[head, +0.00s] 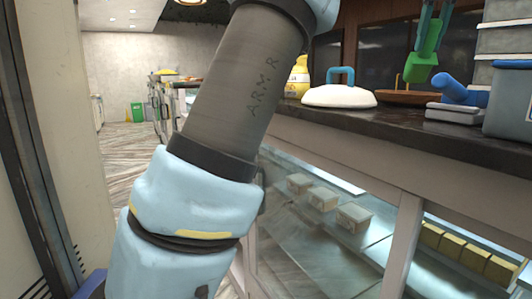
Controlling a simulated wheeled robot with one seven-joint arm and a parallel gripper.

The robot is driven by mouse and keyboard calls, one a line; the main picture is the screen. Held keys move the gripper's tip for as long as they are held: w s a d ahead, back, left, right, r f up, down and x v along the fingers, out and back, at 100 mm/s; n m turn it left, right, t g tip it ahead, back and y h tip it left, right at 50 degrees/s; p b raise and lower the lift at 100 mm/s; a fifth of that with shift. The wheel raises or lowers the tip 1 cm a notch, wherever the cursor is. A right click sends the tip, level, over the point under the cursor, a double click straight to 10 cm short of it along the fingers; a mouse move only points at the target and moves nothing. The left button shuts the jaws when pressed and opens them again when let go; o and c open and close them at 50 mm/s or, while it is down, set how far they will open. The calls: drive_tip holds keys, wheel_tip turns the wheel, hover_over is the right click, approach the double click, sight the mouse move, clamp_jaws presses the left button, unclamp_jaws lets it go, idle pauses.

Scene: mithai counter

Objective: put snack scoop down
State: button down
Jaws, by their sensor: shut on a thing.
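My gripper (430,38) shows at the top right of the head view, its fingers pointing down and shut on a green thing, which I take to be the snack scoop (420,68). The scoop hangs above the dark counter top (440,145). Only part of it shows clearly, and its exact shape and its gap to the counter are hard to tell. My wrist is out of the frame above.
A white lid with a blue handle (340,95) and a brown round tray (402,97) are on the counter. A blue-handled grey item (455,112) and stacked grey containers (507,95) stand at right. A yellow bottle (298,78) is behind. Boxes show in the glass case below.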

drive_tip(key=shift+w+d+r+g+y+p, duration=0.25)
drive_tip(key=shift+w+r+g+p, duration=0.55)
drive_tip(key=shift+p, duration=1.95)
drive_tip(key=shift+w+d+r+g+y+p, duration=0.2)
drive_tip(key=shift+w+g+p, duration=0.6)
drive_tip(key=shift+p, duration=1.95)
drive_tip(key=shift+w+g+p, duration=0.1)
drive_tip(key=shift+g+p, duration=0.5)
drive_tip(key=shift+p, duration=0.55)
drive_tip(key=shift+w, duration=0.1)
drive_tip(key=shift+w+f+y+p, duration=0.1)
drive_tip(key=shift+y+p, duration=0.15)
drive_tip(key=shift+p, duration=0.1)
